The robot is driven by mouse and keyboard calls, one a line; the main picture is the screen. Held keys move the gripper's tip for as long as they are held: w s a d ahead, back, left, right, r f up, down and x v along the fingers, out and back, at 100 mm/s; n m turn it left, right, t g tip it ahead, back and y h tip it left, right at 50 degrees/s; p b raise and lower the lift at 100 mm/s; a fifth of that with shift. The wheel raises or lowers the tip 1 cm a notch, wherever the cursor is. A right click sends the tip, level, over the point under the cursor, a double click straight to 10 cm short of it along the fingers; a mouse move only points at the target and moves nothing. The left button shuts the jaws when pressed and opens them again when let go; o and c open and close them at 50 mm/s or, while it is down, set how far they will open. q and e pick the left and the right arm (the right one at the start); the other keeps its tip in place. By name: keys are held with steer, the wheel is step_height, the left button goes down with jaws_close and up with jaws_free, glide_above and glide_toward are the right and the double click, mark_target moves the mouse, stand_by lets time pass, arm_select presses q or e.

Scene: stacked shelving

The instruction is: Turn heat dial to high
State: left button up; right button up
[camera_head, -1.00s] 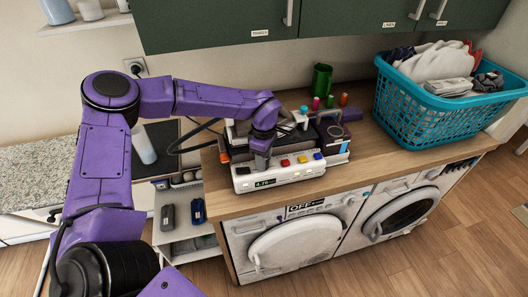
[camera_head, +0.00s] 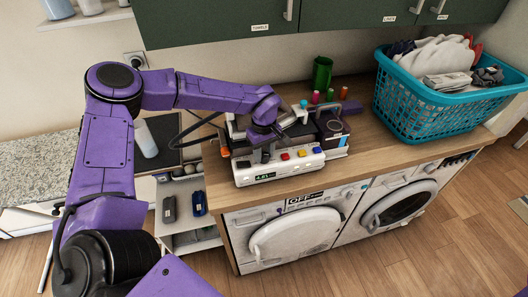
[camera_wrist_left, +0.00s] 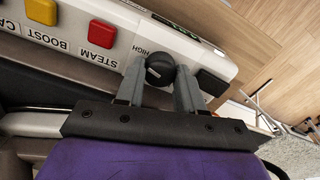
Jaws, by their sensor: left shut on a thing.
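The white control panel (camera_head: 277,166) with coloured buttons stands at the front of an appliance on the wooden counter. My left gripper (camera_head: 263,150) reaches it from above, at the dial end near the green display (camera_head: 265,176). In the left wrist view, the round black heat dial (camera_wrist_left: 160,69) sits between the two grey fingertips, which are shut on its sides. A "HIGH" label shows upside down beside the dial; the other dial labels are hidden by the fingers. In the head view the gripper hides the dial. My right gripper is not in view.
A teal laundry basket (camera_head: 425,115) stands at the right. The washing machine (camera_head: 290,236) is below the counter.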

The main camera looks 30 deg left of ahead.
mark_target(264, 155)
arm_select(q)
steer(key=shift+w+r, duration=0.1)
stand_by(0.3)
steer(key=o, duration=0.8)
steer(key=shift+c, duration=0.2)
step_height(264, 155, up, 10)
steer(key=b, duration=0.3)
steer(key=shift+r, duration=0.25)
